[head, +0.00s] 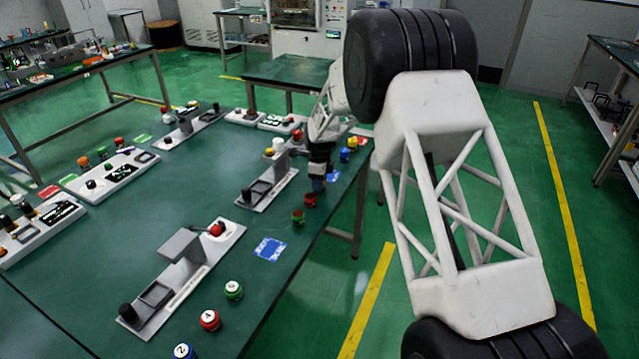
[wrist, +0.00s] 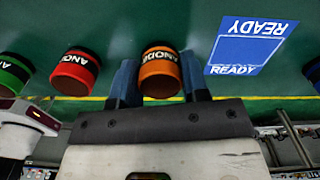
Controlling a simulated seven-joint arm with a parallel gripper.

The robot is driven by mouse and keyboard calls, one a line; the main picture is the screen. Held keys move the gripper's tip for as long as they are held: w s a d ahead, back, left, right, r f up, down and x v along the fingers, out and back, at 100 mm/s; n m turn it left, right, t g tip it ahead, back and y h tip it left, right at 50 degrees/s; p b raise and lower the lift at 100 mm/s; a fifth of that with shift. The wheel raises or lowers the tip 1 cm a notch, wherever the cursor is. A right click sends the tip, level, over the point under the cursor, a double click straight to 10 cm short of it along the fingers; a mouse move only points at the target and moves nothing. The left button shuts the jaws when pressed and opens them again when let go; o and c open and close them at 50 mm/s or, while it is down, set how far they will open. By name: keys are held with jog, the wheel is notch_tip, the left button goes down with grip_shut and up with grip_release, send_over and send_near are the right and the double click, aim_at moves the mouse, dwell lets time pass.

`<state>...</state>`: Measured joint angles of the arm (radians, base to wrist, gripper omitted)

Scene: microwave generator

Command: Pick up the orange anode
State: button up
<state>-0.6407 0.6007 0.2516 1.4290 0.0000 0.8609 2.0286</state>
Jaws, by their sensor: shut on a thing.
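The orange anode (wrist: 160,72), a short cylinder with a dark top and "ANODE" lettering, sits between the two blue fingers of my gripper (wrist: 161,84) in the wrist view. My gripper is shut on it. In the head view my gripper (head: 318,182) is low over the right edge of the green table, and the fingers hide the orange anode there. I cannot tell whether it touches the table.
A red anode (wrist: 75,71) and a green one (wrist: 12,74) stand beside it in a row. A blue READY card (wrist: 248,46) lies on the other side. Grey fixtures (head: 268,188) stand on the table (head: 150,220) left of my gripper.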

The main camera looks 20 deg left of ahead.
jog(key=shift+r, duration=0.45)
notch_tip(320, 180, up, 2)
jog(key=shift+r, duration=0.15)
jog(key=s+d+r, duration=0.1)
jog(key=s+d, duration=0.8)
jog(key=s, duration=0.4)
jog(key=shift+d, duration=0.2)
jog(key=shift+r, duration=0.1)
jog(key=shift+a, duration=0.15)
jog(key=shift+w+a+r, duration=0.1)
jog(key=shift+w+a, duration=0.15)
jog(key=shift+a, duration=0.3)
jog(key=w+a+r, duration=0.1)
jog(key=a, duration=1.2)
jog(key=w+a+r, duration=0.1)
jog(key=a+r, duration=0.1)
jog(key=a, duration=1.1)
jog(key=shift+w+a+r, duration=0.25)
jog(key=shift+w, duration=0.1)
